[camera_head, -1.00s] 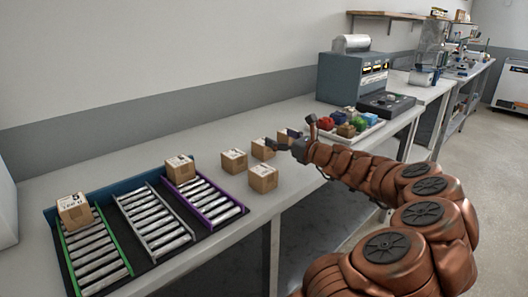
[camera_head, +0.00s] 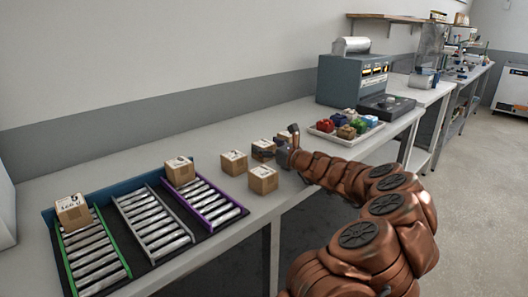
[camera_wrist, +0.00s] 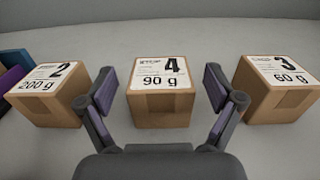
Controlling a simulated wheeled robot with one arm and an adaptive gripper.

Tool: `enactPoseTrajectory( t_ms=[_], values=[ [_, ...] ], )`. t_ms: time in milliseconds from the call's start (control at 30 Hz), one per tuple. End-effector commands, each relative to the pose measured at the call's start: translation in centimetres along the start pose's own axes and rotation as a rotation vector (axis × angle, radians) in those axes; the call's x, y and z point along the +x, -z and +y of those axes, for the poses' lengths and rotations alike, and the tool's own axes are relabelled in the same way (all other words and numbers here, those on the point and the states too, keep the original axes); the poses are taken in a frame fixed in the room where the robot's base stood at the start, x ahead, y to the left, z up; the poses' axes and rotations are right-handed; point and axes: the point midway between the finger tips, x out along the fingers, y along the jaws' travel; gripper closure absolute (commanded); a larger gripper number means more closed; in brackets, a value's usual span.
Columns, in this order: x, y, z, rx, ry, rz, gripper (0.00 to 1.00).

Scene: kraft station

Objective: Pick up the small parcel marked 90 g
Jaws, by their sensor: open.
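The parcel marked 90 g (camera_wrist: 158,102) is a small brown box with a white label and a large 4. It stands upright in the middle of the wrist view, with my gripper (camera_wrist: 160,92) open around its near side, one finger apart from it on each side. In the head view the 90 g parcel appears to be the box (camera_head: 262,147) beside my gripper (camera_head: 279,145), which partly covers it. A parcel marked 200 g (camera_wrist: 50,92) stands to its left and one marked 60 g (camera_wrist: 281,88) to its right in the wrist view.
Another parcel (camera_head: 263,180) sits near the bench's front edge. A roller rack (camera_head: 150,264) at the left carries a parcel (camera_head: 73,211) on its green lane and one (camera_head: 179,170) on its purple lane. A tray (camera_head: 343,139) of coloured items and a machine (camera_head: 340,82) stand behind.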

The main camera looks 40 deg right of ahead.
Motion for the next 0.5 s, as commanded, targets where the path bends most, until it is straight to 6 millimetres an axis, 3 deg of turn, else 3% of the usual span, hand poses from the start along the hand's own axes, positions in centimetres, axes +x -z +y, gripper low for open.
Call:
enactPoseTrajectory(
  t_ms=[133,433,500],
  values=[
    [1.13,0.06,-0.09,0.0,0.002,0.0,0.08],
    [1.38,-0.02,-0.07,-0.001,0.002,-0.001,0.08],
    [1.37,-0.02,-0.07,-0.001,0.002,-0.001,0.15]
  ],
)
